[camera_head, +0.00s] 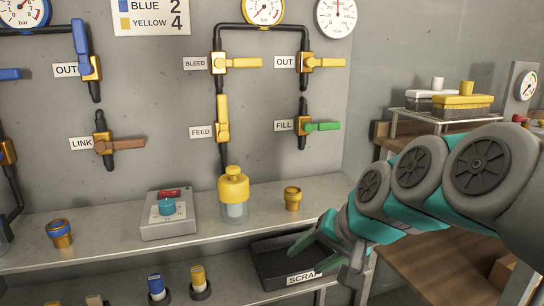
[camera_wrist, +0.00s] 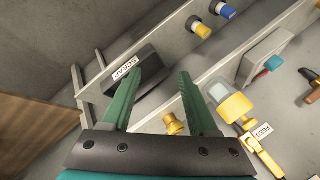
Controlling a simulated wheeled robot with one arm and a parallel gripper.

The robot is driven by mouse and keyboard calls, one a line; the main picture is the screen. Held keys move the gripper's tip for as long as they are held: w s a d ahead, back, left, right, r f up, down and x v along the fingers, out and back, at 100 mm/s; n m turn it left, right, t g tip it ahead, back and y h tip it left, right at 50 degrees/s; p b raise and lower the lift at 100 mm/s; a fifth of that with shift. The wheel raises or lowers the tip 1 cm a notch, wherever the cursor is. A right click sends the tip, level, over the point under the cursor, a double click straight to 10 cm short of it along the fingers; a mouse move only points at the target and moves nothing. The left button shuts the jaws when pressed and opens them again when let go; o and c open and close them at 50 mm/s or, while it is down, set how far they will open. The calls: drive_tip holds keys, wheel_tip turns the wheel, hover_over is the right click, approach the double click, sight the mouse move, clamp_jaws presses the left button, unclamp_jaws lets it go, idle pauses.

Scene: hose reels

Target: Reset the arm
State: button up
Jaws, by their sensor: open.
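My arm reaches in from the right in the head view. My gripper (camera_head: 314,236) is in front of the shelf, near the dark scrap tray (camera_head: 270,262). In the wrist view my gripper (camera_wrist: 166,78) has two green fingers spread apart, with nothing held between them. A small brass fitting (camera_wrist: 173,124) shows in the gap between the fingers but stands beyond them on the shelf. The same brass fitting (camera_head: 292,198) is left of my arm in the head view. The scrap tray (camera_wrist: 148,72) lies partly hidden behind the fingers in the wrist view.
The panel carries gauges, pipes and lever valves, including FEED (camera_head: 222,118) and FILL (camera_head: 322,127). On the shelf (camera_head: 110,232) stand a grey box (camera_head: 168,226), a yellow-capped jar (camera_head: 233,190) and a blue-ringed fitting (camera_head: 60,233). A rack with white and yellow-topped boxes (camera_head: 463,104) stands at right.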

drive_tip(key=s+d+f+n+g+h, duration=0.2)
drive_tip(key=s+d+f+g, duration=0.1)
drive_tip(key=s+f, duration=0.5)
drive_tip(key=s+d+f+n+g+h, duration=0.1)
drive_tip(key=s+d+f+g, duration=0.3)
drive_tip(key=s+f, duration=0.4)
drive_tip(key=s+d+h, duration=0.1)
drive_tip(key=s, duration=0.6)
drive_tip(key=shift+n+h, duration=0.4)
